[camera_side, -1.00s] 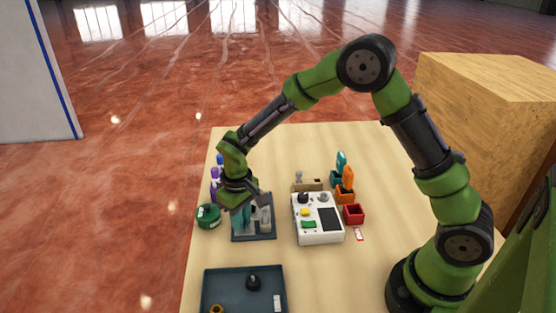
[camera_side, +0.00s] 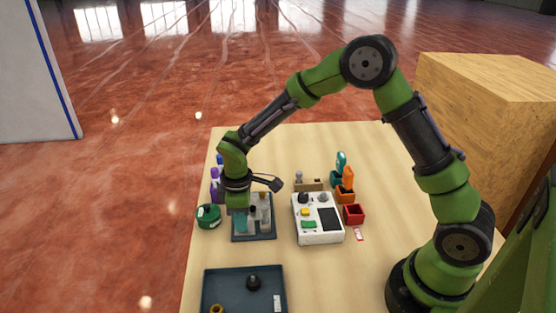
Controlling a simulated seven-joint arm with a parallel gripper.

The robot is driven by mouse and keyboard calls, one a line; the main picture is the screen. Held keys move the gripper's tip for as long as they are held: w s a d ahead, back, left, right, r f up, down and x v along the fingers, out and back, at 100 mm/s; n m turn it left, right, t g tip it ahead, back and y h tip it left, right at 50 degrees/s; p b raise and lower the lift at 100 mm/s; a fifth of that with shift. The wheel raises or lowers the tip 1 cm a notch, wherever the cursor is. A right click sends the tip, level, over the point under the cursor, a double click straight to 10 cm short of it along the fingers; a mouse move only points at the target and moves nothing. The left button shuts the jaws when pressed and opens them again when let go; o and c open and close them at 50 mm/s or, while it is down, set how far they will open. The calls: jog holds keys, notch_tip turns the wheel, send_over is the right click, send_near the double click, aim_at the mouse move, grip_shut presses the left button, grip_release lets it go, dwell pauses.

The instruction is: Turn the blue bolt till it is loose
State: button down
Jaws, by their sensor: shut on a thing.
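My gripper (camera_side: 238,207) points down over the left part of a dark grey fixture plate (camera_side: 254,237). Its fingertips are small in this view and largely covered by my own wrist. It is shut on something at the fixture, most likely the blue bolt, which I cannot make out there. A teal part (camera_side: 241,222) stands on the plate right below and beside the fingers. Light grey blocks (camera_side: 265,215) stand on the plate to the right of the gripper.
A green round container (camera_side: 208,217) stands close left of the fixture. Purple and blue pieces (camera_side: 215,175) stand behind it. A white control box (camera_side: 318,220) is to the right, with small coloured holders (camera_side: 345,195) beyond. A dark tray (camera_side: 212,285) lies in front.

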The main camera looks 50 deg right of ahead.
dwell(0.4)
jog(key=c, duration=1.1)
grip_release()
jog(key=shift+o, duration=0.2)
notch_tip(320, 180, up, 17)
jog(key=s+d+r+m+t+y, duration=0.1)
jog(key=s+d+r+m+t, duration=0.1)
jog(key=s+m, duration=0.4)
jog(key=s+d+r+m+t+y, duration=0.1)
jog(key=s+d+r+m+t, duration=0.2)
jog(key=s, duration=1)
jog(key=d+m+t, duration=0.1)
jog(key=m+t, duration=0.1)
jog(key=m, duration=0.1)
jog(key=shift+s+d+r, duration=0.2)
jog(key=shift+d+r, duration=0.05)
jog(key=shift+r, duration=0.1)
